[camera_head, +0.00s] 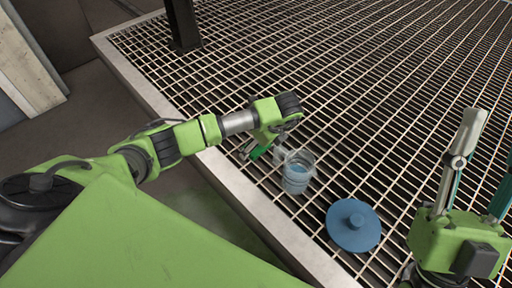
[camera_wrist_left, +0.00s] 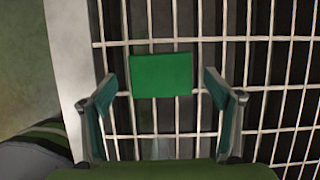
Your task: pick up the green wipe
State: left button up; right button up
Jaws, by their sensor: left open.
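The green wipe (camera_wrist_left: 161,75) lies flat on the metal grating, as a small bright green rectangle in the left wrist view. My left gripper (camera_wrist_left: 159,88) is open and empty, with one finger to each side of the wipe and clear of it. In the head view the left gripper (camera_head: 262,152) points down over the grating near its edge, and a bit of bright green, probably the wipe (camera_head: 258,152), shows by its fingers. My right gripper (camera_head: 482,165) is at the right, its fingers apart and pointing up, with nothing between them.
A clear cup with bluish contents (camera_head: 297,176) stands close to the right of my left gripper. A round blue lid with a knob (camera_head: 353,227) lies farther right. A dark post (camera_head: 183,28) rises at the back left. The grating's pale border (camera_head: 245,200) runs along the near left side.

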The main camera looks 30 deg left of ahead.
pick_arm(q)
jog(key=shift+c, duration=0.4)
jog(key=c, duration=0.9)
jog(key=shift+r, duration=0.1)
